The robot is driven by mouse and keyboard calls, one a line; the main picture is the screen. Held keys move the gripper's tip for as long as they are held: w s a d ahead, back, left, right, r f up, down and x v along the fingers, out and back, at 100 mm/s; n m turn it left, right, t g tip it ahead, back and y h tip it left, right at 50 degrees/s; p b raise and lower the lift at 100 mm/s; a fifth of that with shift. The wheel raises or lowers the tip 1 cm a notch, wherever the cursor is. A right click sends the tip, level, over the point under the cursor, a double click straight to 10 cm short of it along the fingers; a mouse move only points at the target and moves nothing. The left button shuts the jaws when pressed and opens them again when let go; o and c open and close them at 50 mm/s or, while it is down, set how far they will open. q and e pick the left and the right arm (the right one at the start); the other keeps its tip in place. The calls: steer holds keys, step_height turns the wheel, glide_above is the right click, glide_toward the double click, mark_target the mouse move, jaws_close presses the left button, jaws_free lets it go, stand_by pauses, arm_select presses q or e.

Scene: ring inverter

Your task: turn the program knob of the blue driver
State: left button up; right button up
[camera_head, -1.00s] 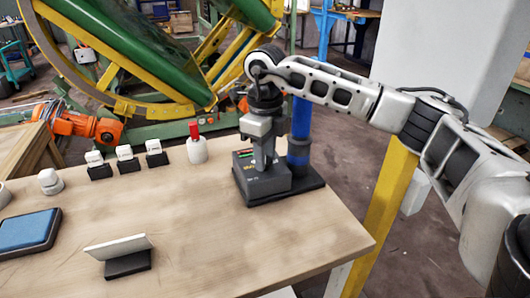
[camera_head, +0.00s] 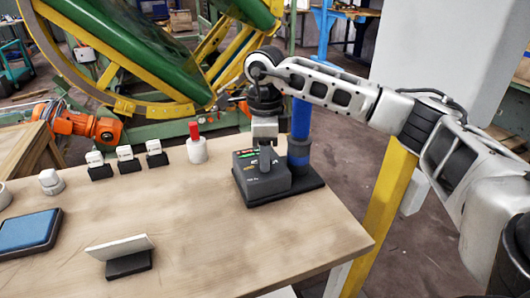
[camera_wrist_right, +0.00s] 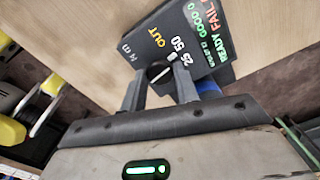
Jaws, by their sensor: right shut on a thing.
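The blue driver (camera_head: 299,130) is an upright blue cylinder with a dark lower part, on a black base at the table's right side. Beside it, on the same base, sits a dark control box (camera_head: 243,173) with coloured marks on top. In the right wrist view the box face (camera_wrist_right: 205,35) shows printed words and numbers. The round dark program knob (camera_wrist_right: 159,73) with a white pointer line shows there between my fingers. My right gripper (camera_head: 266,168) reaches down onto the box from above and is shut on the knob; its fingers partly hide the knob's sides. My left gripper is not in view.
A white holder with a red top (camera_head: 196,146) and several small white-topped black blocks (camera_head: 125,160) stand to the left. A blue pad (camera_head: 28,230) and a pale card on a black stand (camera_head: 128,262) lie nearer. The table's middle is clear.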

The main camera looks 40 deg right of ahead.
steer(key=shift+n, duration=1)
steer(key=o, duration=1)
steer(key=shift+c, duration=0.2)
arm_select(q)
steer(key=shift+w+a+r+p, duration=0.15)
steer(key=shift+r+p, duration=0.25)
steer(key=shift+p, duration=0.65)
arm_select(e)
step_height(320, 180, up, 16)
